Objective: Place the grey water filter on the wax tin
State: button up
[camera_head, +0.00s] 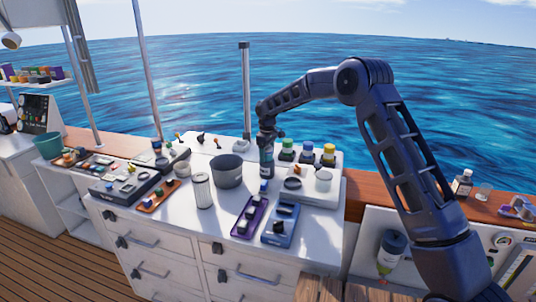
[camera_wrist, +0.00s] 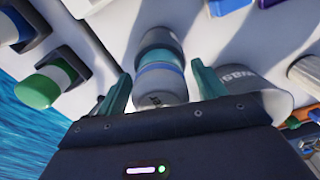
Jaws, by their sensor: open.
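A pale ribbed cylinder, which looks like the water filter (camera_head: 202,191), stands upright on the white counter, left of my gripper. Its ribbed side also shows at the right edge of the wrist view (camera_wrist: 307,72). My gripper (camera_head: 267,143) points down, open, above or around the top of a grey bottle with a blue band (camera_wrist: 160,82). In the wrist view the fingers of my gripper (camera_wrist: 163,92) lie either side of this bottle; contact cannot be told. I cannot clearly pick out the wax tin; a small round tin (camera_head: 182,170) stands left of the ribbed cylinder.
A grey lettered tub (camera_head: 228,171) stands between the ribbed cylinder and my gripper. Bottles with green, blue and yellow caps (camera_head: 308,151) stand to the right. Purple (camera_head: 250,216) and blue (camera_head: 281,226) trays lie in front.

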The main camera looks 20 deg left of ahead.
notch_tip(320, 180, up, 12)
jog(key=shift+r, duration=0.1)
dwell(0.4)
jog(key=shift+d+r, duration=0.15)
jog(key=shift+d, duration=0.05)
jog(key=s+d+r+m+t, duration=0.1)
jog(key=s+d+r+m, duration=0.15)
jog(key=d+r, duration=0.65)
jog(key=s+d+r+m, duration=0.2)
jog(key=s+d, duration=0.1)
jog(key=d, duration=1.1)
jog(key=s+d+r+m+t, duration=0.15)
jog(key=d+r, duration=0.45)
jog(key=d, duration=0.6)
jog(key=s+d+f+m+t, duration=0.15)
jog(key=s+d+m, duration=0.55)
jog(key=s+d, duration=1.3)
jog(key=s+d+f+m, duration=0.2)
jog(key=s+d+f, duration=0.3)
jog(key=s, duration=0.4)
jog(key=shift+s+d+f+m+t, duration=0.3)
jog(key=shift+d+f, duration=0.05)
jog(key=shift+f, duration=0.3)
